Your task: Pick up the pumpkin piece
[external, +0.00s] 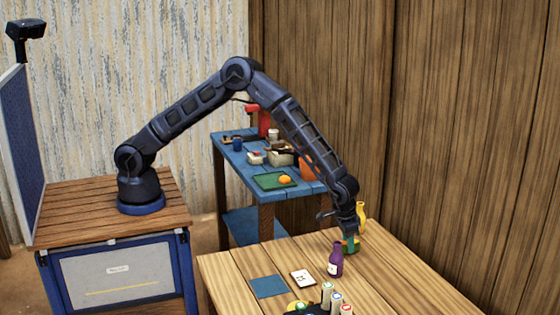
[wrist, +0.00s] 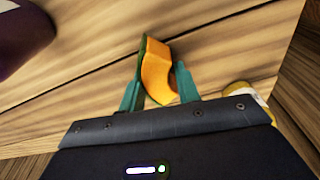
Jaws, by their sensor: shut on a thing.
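The pumpkin piece (wrist: 156,72) is an orange curved wedge with a dark green rind, seen in the wrist view. It sits between the two teal fingers of my gripper (wrist: 157,80), which is shut on it. In the external view my gripper (external: 350,244) points down over the far part of the wooden table, with its fingers close to the tabletop. The piece is mostly hidden there by the fingers. I cannot tell whether it touches the table.
A purple bottle (external: 335,261) stands just in front of my gripper, and a yellow vase-like bottle (external: 361,216) stands close behind it. A blue square (external: 268,286), a white card (external: 303,278) and several small capped containers (external: 336,301) are nearer the front. The table's right side is clear.

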